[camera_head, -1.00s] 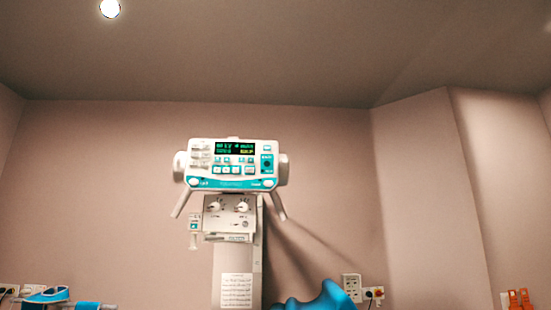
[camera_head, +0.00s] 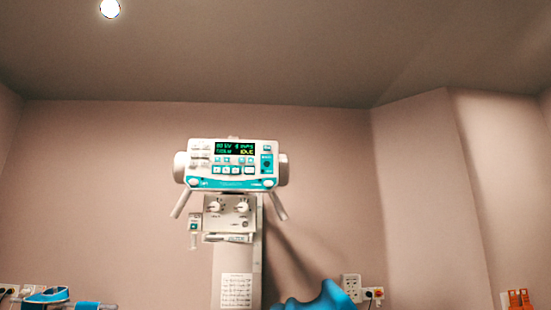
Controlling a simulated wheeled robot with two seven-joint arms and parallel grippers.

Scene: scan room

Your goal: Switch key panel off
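A white and turquoise control panel (camera_head: 231,165) is mounted upright on a pale column (camera_head: 231,263) against the back wall. Rows of small keys sit below and beside the display. Under it is a smaller panel (camera_head: 229,216) with two round knobs or key switches; their positions are too small to read. A small box with a green-blue part (camera_head: 194,226) is at its left. Which part is the key panel is not labelled legibly. Neither of my grippers is in view.
Angled handles stick out below the control panel on both sides. A white sheet (camera_head: 236,290) is on the column. Wall sockets (camera_head: 351,287) are at lower right, orange items (camera_head: 518,299) farther right. Blue shapes show at the bottom edge; I cannot tell what they are.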

